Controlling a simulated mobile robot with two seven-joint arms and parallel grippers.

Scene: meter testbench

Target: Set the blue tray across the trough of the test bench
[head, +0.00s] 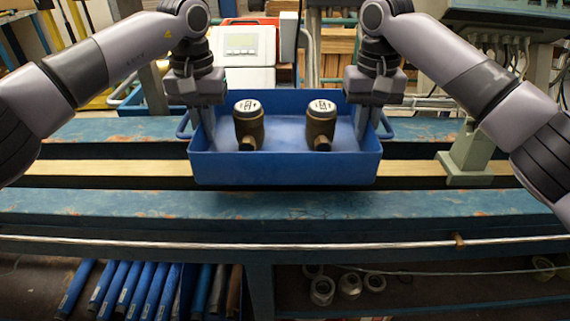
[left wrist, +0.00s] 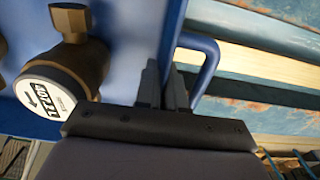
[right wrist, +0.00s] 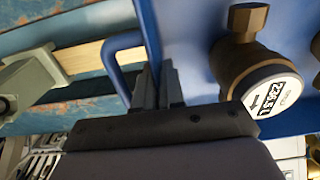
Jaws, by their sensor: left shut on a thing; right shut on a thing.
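The blue tray (head: 285,167) hangs level over the trough (head: 95,168) of the test bench, between the two blue beams. Two brass meters (head: 249,124) (head: 321,125) stand upright in it. My left gripper (head: 196,125) is shut on the tray's left side wall, near the side handle (left wrist: 207,65). My right gripper (head: 371,122) is shut on the right side wall, near the other handle (right wrist: 112,65). The tray's underside is hidden; a dark shadow falls on the front beam (head: 280,204), and I cannot tell if the tray touches the bench.
A grey-green clamp block (head: 467,155) stands on the trough to the right of the tray. A white and red device (head: 248,47) stands behind the tray. The trough to the left is clear. Blue pipes (head: 125,288) lie below the bench.

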